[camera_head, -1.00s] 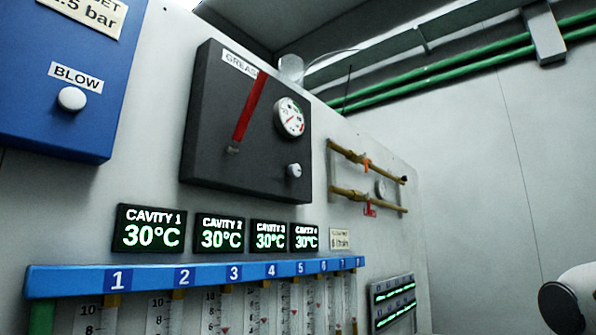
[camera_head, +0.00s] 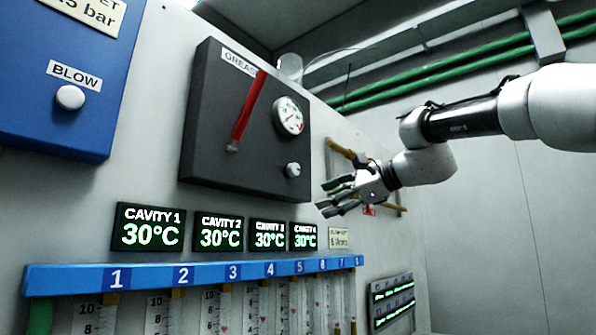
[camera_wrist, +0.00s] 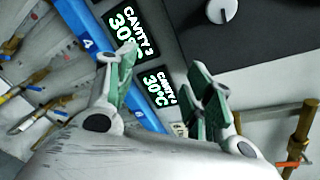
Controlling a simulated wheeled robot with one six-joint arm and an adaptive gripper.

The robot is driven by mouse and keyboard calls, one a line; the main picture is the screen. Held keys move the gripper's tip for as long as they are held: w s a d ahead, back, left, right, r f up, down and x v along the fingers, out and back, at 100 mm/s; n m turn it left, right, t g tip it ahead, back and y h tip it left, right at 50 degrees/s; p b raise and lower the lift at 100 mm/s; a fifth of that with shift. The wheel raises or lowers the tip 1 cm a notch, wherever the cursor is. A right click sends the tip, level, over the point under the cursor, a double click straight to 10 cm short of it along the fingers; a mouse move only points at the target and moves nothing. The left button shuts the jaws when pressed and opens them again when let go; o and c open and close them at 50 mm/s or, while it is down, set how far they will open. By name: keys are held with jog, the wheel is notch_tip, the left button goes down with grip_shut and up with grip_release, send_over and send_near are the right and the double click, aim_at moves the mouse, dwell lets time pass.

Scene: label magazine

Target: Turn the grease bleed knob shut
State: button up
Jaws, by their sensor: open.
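The grease bleed knob (camera_head: 293,170) is a small pale round knob low on the right side of the dark grease box (camera_head: 215,110). A pale knob on a dark face also shows at the top of the wrist view (camera_wrist: 222,10), with a short dark mark on it. My gripper (camera_head: 325,198) is open and empty, to the right of and a little below the knob in the head view. It is apart from the knob. In the wrist view its two fingers (camera_wrist: 162,62) are spread, with the cavity displays behind them.
A red lever (camera_head: 248,112) and a round gauge (camera_head: 289,116) sit on the box above the knob. Cavity temperature displays (camera_head: 220,233) and a blue numbered rail (camera_head: 210,276) run below. Brass pipes (camera_head: 342,151) lie behind my gripper.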

aim_at(297, 169)
notch_tip(297, 169, up, 8)
jog(key=s+a+m+y, duration=0.2)
jog(key=m+y, duration=0.1)
jog(key=m, duration=0.2)
jog(key=w+a+m, duration=0.1)
jog(key=a, duration=0.1)
jog(key=w+a, duration=0.2)
jog(key=w+a+m+t, duration=0.1)
jog(key=a, duration=0.1)
jog(key=shift+w+a+m+h, duration=0.1)
jog(key=shift+w+m+h, duration=0.2)
jog(key=shift+w, duration=0.05)
jog(key=c, duration=1)
